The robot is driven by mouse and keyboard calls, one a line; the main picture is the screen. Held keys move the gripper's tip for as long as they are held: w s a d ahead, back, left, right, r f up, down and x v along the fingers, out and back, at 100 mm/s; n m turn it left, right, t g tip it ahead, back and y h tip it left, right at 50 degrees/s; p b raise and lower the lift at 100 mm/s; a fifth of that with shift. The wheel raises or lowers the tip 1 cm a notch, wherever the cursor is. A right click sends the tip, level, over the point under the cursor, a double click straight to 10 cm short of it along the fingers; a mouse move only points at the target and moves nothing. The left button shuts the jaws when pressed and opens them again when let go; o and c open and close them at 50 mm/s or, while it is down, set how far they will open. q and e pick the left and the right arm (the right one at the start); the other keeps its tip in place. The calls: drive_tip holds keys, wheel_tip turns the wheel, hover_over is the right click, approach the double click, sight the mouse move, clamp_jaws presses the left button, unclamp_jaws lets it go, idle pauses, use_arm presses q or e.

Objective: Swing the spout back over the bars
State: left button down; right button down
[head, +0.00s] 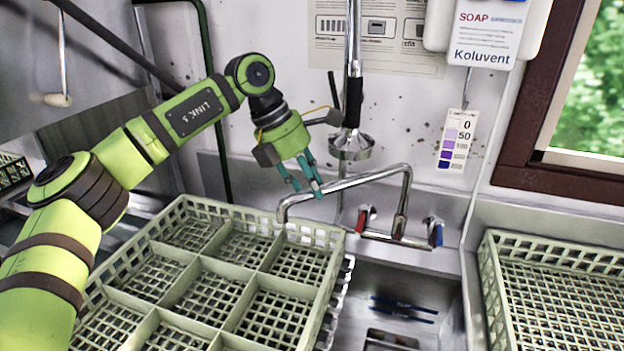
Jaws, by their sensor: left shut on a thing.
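The chrome spout (360,180) rises from the tap with red and blue handles. The bars (337,303) show as a narrow strip between the rack and the sink basin. The rack covers whatever lies further left. My right gripper is not in view.
The pale green compartment rack (255,215) fills the lower middle. The open sink basin (385,285) has dark blue items in it. A second rack (560,305) stands at the right. A spray head (351,146) hangs behind the spout, close to my left gripper.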

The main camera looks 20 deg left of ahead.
use_arm(q)
drive_tip(key=shift+w+a+r, duration=0.1)
drive_tip(key=shift+r, duration=0.1)
drive_tip(key=c, duration=0.9)
unclamp_jaws()
drive_tip(key=shift+w+a+f, duration=0.1)
drive_tip(key=shift+w+f, duration=0.05)
drive_tip(key=v, duration=1.2)
